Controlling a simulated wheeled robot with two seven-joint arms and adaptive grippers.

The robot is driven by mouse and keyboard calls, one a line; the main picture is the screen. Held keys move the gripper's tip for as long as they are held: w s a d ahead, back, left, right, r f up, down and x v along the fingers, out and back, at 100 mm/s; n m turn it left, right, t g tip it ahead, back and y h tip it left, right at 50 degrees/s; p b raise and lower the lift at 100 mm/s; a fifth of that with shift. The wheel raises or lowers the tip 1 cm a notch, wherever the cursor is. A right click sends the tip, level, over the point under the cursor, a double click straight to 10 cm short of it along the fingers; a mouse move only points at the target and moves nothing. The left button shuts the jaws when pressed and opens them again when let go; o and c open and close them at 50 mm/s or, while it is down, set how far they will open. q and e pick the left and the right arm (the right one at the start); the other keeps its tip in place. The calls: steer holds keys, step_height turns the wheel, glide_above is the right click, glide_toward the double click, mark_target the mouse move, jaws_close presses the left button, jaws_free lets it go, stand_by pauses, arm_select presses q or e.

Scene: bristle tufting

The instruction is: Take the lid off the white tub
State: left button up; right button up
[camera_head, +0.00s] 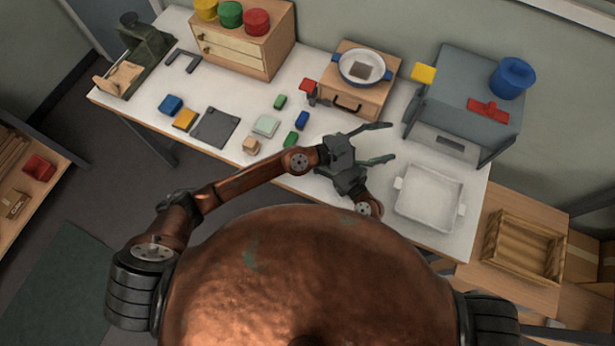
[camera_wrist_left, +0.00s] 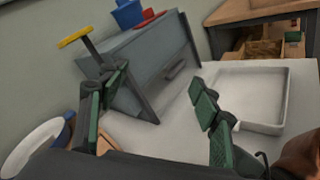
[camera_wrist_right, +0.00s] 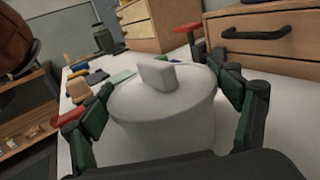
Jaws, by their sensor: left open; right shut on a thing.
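The white tub (camera_wrist_right: 165,142) stands upright in the right wrist view, with its round white lid (camera_wrist_right: 185,93) and block-shaped knob (camera_wrist_right: 157,75) on top. The lid sits on the tub. My right gripper (camera_wrist_right: 165,108) is shut on the tub, one finger on each side. My left gripper (camera_head: 384,143) is open and empty above the table, left of the grey machine. In the left wrist view its two fingers (camera_wrist_left: 158,105) are wide apart with nothing between them. In the head view the tub is hidden and my right gripper is mostly covered.
A white two-handled tray (camera_head: 428,198) lies right of my left gripper. Behind are a drawer box (camera_head: 352,103) with a blue-handled pan (camera_head: 362,68) and a grey machine (camera_head: 465,95). Small blocks and a dark plate (camera_head: 215,128) lie to the left.

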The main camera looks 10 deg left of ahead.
arm_select(q)
steer(key=s+a+f+n+t+y, duration=0.3)
steer(key=a+n+y, duration=0.1)
steer(key=a+n, duration=0.25)
steer(key=s+a+f+n+t+y, duration=0.3)
steer(key=a+n, duration=0.2)
steer(key=a, duration=0.2)
steer(key=s+a+f+n+t+y, duration=0.3)
steer(key=s+a+n+y, duration=0.1)
steer(key=a+n, duration=0.25)
steer(key=x, duration=1.1)
steer(key=shift+w+a+f, duration=0.15)
steer(key=shift+w, duration=0.3)
steer(key=c, duration=1.4)
